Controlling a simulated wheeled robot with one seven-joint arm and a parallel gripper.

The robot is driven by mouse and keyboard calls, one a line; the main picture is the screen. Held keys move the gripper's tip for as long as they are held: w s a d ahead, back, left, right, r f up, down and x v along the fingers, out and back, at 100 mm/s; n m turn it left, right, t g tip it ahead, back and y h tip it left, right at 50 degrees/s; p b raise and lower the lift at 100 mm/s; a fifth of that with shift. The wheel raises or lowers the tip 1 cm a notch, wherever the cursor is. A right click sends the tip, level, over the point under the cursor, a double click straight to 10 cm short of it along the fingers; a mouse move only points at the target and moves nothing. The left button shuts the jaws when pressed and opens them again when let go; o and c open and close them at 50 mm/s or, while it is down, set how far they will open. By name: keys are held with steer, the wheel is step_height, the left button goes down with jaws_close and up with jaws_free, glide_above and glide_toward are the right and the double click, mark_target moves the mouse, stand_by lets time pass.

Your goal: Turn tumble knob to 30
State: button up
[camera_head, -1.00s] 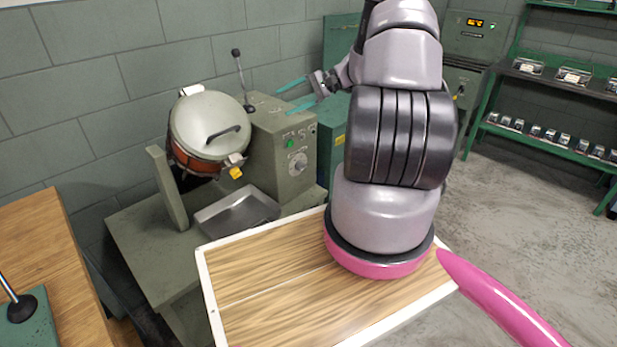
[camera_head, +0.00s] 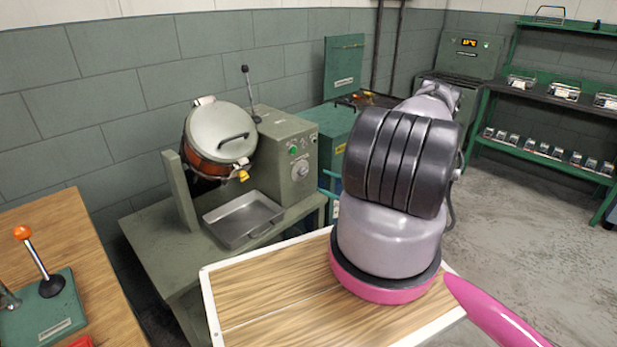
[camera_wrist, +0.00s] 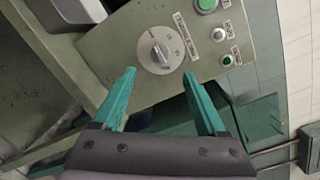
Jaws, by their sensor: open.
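The tumble knob (camera_head: 299,171) is a round pale dial on the front of the grey-green tumbler machine (camera_head: 272,165). In the wrist view the knob (camera_wrist: 160,50) shows a raised silver grip bar on a light disc with small marks around it, too small to read. My gripper (camera_wrist: 159,73) has two teal fingers spread apart and empty. Their tips are on either side of the knob's line, just below it in the picture, and appear clear of it. In the head view my arm hides most of the gripper.
A green button (camera_wrist: 206,5) and a smaller one (camera_wrist: 227,60) are beside the knob, with labels. A metal tray (camera_head: 243,218) lies under the drum (camera_head: 219,137). My wooden deck is in front. A wooden bench with a lever (camera_head: 38,262) stands at left.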

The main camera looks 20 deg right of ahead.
mark_target(303, 173)
steer(key=x, duration=0.9)
jaws_close()
